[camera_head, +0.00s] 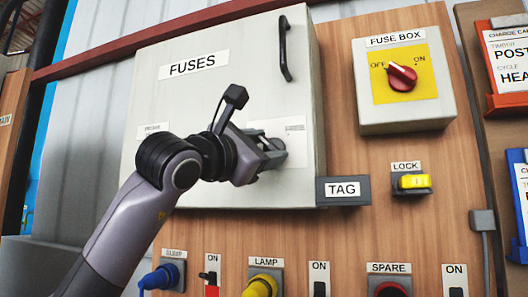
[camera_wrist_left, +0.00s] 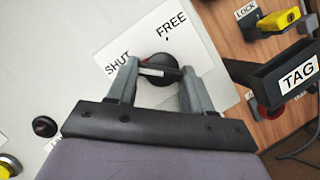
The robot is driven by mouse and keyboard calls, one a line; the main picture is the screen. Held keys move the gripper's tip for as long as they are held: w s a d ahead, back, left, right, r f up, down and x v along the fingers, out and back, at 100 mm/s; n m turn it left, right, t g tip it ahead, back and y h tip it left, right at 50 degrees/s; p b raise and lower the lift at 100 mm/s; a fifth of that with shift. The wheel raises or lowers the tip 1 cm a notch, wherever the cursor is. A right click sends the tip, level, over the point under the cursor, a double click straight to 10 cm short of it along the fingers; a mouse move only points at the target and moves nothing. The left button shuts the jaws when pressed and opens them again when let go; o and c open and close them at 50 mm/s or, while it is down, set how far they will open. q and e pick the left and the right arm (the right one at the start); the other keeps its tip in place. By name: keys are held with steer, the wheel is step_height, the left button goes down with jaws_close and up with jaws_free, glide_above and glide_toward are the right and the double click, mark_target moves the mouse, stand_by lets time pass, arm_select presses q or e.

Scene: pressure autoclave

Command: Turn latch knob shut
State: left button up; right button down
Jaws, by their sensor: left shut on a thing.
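The fuses cabinet door (camera_head: 215,95) is a large pale panel, closed, with a black handle at its upper right. My left gripper (camera_head: 270,150) is at the door's lower right, its fingers around the latch knob (camera_head: 278,144), which they largely hide. In the left wrist view, the dark round latch knob (camera_wrist_left: 160,64) sits between the two grey fingers of my left gripper (camera_wrist_left: 158,74), which is shut on it. A white plate (camera_wrist_left: 205,62) behind the knob reads SHUT on the left and FREE at the upper right. The knob's exact pointing is unclear. My right gripper is out of view.
A fuse box (camera_head: 405,80) with a red rotary switch stands right of the door. Below it are a yellow lock (camera_head: 413,182) and a dark TAG holder (camera_head: 343,190). Several plugs and switches line the bottom, including a yellow lamp plug (camera_head: 262,286).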

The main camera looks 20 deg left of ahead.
arm_select(q)
steer(key=shift+a+r, duration=0.15)
steer(key=o, duration=1)
steer(key=shift+s+a+f, duration=0.1)
steer(key=shift+s+f, duration=0.15)
steer(key=shift+s, duration=0.2)
steer(key=b+v, duration=0.1)
steer(key=v, duration=0.5)
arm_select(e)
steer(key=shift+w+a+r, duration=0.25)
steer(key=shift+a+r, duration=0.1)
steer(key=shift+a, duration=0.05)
